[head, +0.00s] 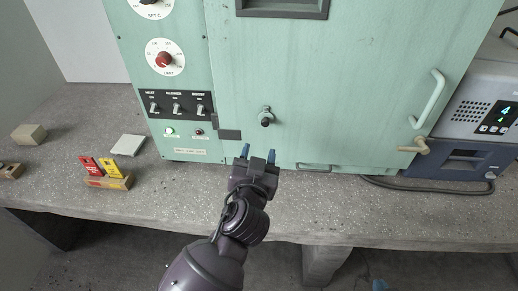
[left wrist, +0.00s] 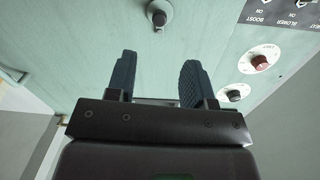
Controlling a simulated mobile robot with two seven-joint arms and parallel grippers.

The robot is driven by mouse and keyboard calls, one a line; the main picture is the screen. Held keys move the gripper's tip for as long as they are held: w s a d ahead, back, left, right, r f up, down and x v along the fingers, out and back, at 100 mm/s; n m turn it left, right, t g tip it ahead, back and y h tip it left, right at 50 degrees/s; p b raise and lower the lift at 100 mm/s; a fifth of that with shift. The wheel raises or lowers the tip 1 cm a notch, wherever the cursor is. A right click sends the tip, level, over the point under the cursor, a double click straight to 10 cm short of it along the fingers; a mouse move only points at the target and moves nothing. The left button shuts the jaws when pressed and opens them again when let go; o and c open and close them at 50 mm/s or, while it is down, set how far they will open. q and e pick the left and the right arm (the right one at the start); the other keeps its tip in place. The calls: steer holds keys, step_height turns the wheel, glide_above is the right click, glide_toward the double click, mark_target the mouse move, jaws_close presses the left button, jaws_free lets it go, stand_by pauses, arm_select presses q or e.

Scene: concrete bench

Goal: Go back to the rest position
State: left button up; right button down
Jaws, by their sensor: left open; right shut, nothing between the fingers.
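My left gripper (head: 259,154) is open and empty in the head view, in front of the lower part of the green cabinet door (head: 330,90). Its two blue fingers point up toward the door, below the round door knob (head: 266,117). In the left wrist view the same gripper (left wrist: 157,75) shows its two dark blue fingers apart with nothing between them, and the knob (left wrist: 160,15) is beyond them. Only blue tips of my right gripper (head: 379,285) show at the bottom edge of the head view, below the bench front; the rest is out of frame.
The concrete bench (head: 190,205) carries the cabinet. A wooden block with red and yellow tags (head: 108,180), a white block (head: 128,145) and a tan block (head: 28,135) lie at left. A grey-blue device (head: 465,155) with a cable stands at right. The bench's front strip is mostly clear.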

arm_select(q)
steer(key=s+a+f+g, duration=0.2)
steer(key=s+a+f, duration=0.5)
steer(key=a+f, duration=0.3)
steer(key=s+a+f+n+g, duration=0.1)
steer(key=s+a+f+g, duration=0.2)
steer(key=s+a+f, duration=0.4)
steer(key=a+f, duration=0.3)
steer(key=a, duration=0.1)
steer(key=shift+a+f+y, duration=0.2)
steer(key=shift+f+y, duration=0.1)
steer(key=shift+f, duration=0.05)
steer(key=shift+n+g+y, duration=0.4)
steer(key=shift+g, duration=0.3)
steer(key=s+a+f, duration=0.2)
steer(key=s, duration=0.1)
steer(key=s+f, duration=0.1)
steer(key=s, duration=0.1)
steer(key=shift+s+a, duration=0.25)
steer(key=shift+a, duration=0.15)
steer(key=shift+c, duration=0.5)
steer(key=shift+s+f, duration=0.2)
steer(key=shift+s, duration=0.1)
